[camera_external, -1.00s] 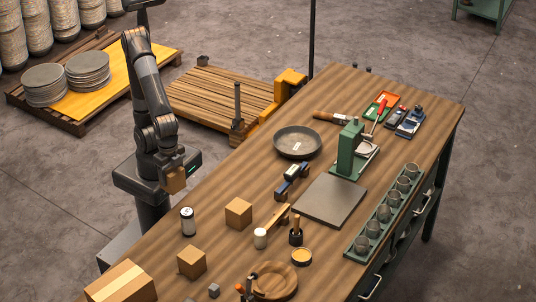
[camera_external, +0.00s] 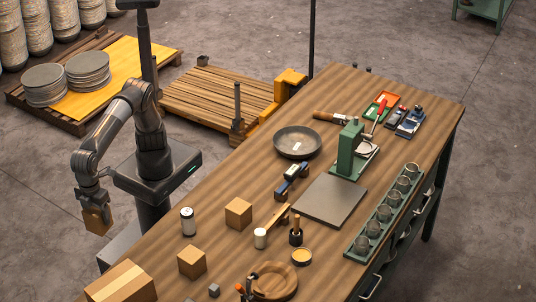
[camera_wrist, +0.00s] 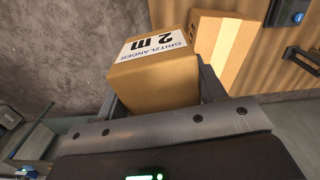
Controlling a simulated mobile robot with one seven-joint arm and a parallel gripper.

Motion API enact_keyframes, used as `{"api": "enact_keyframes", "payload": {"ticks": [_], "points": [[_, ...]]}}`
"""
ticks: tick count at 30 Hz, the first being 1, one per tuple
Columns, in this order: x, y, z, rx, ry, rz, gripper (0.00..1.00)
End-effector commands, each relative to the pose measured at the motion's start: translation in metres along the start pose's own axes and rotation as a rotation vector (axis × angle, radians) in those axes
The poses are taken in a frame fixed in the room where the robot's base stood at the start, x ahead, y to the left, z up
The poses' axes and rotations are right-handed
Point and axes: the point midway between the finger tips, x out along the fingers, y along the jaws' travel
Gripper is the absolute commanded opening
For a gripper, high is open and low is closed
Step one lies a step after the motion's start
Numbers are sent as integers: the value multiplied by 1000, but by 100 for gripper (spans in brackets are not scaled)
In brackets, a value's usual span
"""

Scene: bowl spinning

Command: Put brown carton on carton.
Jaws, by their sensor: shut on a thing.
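My gripper (camera_external: 92,197) is shut on a brown carton (camera_external: 97,221), held in the air left of the table, beyond its edge. In the wrist view this carton (camera_wrist: 155,85) sits between my fingers, with a white printed label on one face. A larger carton (camera_external: 120,284) with a pale tape strip stands at the table's near left corner, below and to the right of the held one. A taped carton (camera_wrist: 228,45) also shows beyond the held carton in the wrist view; the held carton hides part of it.
Two small cartons, one nearer (camera_external: 191,262) and one farther (camera_external: 238,213), stand on the table (camera_external: 235,160), with a can (camera_external: 188,221) near them. A wooden bowl (camera_external: 273,281) is at the front.

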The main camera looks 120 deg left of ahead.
Motion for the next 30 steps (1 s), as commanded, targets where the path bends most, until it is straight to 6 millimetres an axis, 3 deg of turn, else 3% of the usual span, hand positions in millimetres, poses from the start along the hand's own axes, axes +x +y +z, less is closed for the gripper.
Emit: {"api": "enact_keyframes", "payload": {"ticks": [3, 10, 22, 30], "points": [[-1, 13, -22, 76, 2, 1, 32], [2, 15, -36, 131, 0, 0, 32], [53, -69, -41, 130, 0, 0, 32], [69, -94, -42, 133, 1, 0, 32]]}}
